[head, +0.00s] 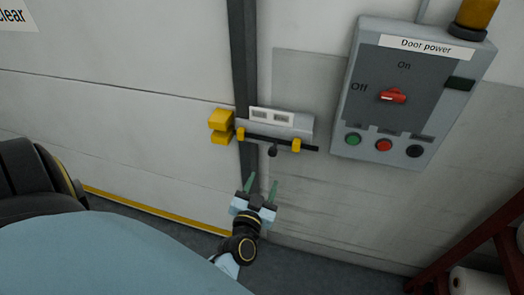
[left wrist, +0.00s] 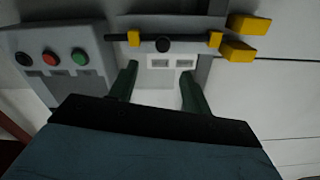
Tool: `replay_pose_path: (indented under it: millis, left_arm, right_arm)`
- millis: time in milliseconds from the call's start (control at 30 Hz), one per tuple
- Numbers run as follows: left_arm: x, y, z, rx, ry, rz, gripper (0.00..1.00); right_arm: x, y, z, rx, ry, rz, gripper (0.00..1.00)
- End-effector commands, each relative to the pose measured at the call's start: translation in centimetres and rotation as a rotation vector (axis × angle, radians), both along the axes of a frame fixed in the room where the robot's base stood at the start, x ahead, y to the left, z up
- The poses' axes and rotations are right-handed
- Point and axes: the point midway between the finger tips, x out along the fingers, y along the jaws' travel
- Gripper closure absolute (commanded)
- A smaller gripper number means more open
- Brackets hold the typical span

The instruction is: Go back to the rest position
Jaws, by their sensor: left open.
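My left gripper (head: 261,186) is in the lower middle of the head view, below a door latch (head: 275,128) on the wall. Its two green fingers are apart, with nothing between them. In the left wrist view the open fingers (left wrist: 160,85) point at the latch plate (left wrist: 172,62), with a gap that I cannot measure. The latch has a dark bar with yellow brackets and a black knob (head: 272,152). My right gripper is in neither view.
A grey door power box (head: 408,95) with a red switch (head: 393,96) and several buttons is on the wall to the right. A dark red rack (head: 470,255) with a white roll (head: 478,281) stands at the lower right. A yellow strip (head: 160,212) runs along the door bottom.

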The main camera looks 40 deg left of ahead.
Motion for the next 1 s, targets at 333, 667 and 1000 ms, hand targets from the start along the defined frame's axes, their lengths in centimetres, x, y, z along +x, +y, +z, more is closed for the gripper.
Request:
replay_pose_path:
  millis: [333, 667, 1000]
  left_arm:
    - [-0.1, -0.1, 0.0, 0.000, 0.000, 0.000, 0.52]
    - [-0.1, -0.9, -2.1, -0.013, 0.034, -0.031, 0.52]
    - [-5.4, -8.3, -23.3, -0.171, 0.451, -0.299, 0.52]
  right_arm:
    - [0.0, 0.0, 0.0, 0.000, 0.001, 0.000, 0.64]
    - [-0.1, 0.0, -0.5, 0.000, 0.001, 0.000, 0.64]
    - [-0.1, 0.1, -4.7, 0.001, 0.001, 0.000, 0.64]
